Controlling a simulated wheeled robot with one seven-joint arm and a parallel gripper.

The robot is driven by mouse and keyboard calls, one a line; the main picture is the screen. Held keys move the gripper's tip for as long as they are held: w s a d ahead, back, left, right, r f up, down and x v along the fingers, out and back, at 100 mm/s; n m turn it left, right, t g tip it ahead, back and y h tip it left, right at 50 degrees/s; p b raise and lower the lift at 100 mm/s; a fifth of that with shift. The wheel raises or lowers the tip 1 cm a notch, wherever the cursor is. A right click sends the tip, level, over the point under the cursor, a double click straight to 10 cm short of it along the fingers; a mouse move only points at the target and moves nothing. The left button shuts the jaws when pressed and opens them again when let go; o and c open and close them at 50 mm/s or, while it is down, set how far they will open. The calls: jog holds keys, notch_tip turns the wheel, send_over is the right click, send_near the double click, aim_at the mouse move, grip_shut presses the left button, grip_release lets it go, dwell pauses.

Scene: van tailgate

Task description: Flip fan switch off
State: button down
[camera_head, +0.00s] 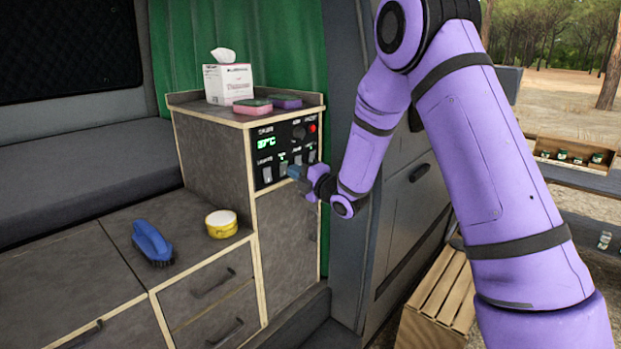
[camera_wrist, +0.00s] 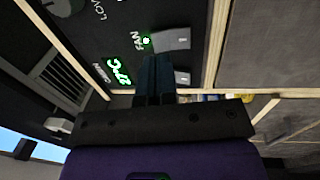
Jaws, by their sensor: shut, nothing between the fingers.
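The dark control panel (camera_head: 285,145) is on the upper front of the wooden cabinet, with a green temperature display and a row of grey switches. In the wrist view the grey fan switch (camera_wrist: 172,39) sits beside the label FAN, and a small green light next to it is lit. My gripper (camera_head: 292,172) is shut and empty, its tips at the lower part of the panel. In the wrist view its dark fingers (camera_wrist: 156,60) are right by the fan switch; I cannot tell whether they touch it. Another grey switch (camera_wrist: 183,78) is beside the fingers.
A blue brush (camera_head: 152,242) and a yellow tin (camera_head: 221,224) are on the lower counter. A dark van panel (camera_head: 405,200) stands behind my arm.

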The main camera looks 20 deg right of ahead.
aim_at(284, 164)
jog(key=shift+x, duration=1.25)
jog(key=shift+a, duration=0.1)
jog(key=shift+w+r, duration=0.15)
jog(key=shift+w, duration=0.05)
jog(key=shift+s, duration=0.1)
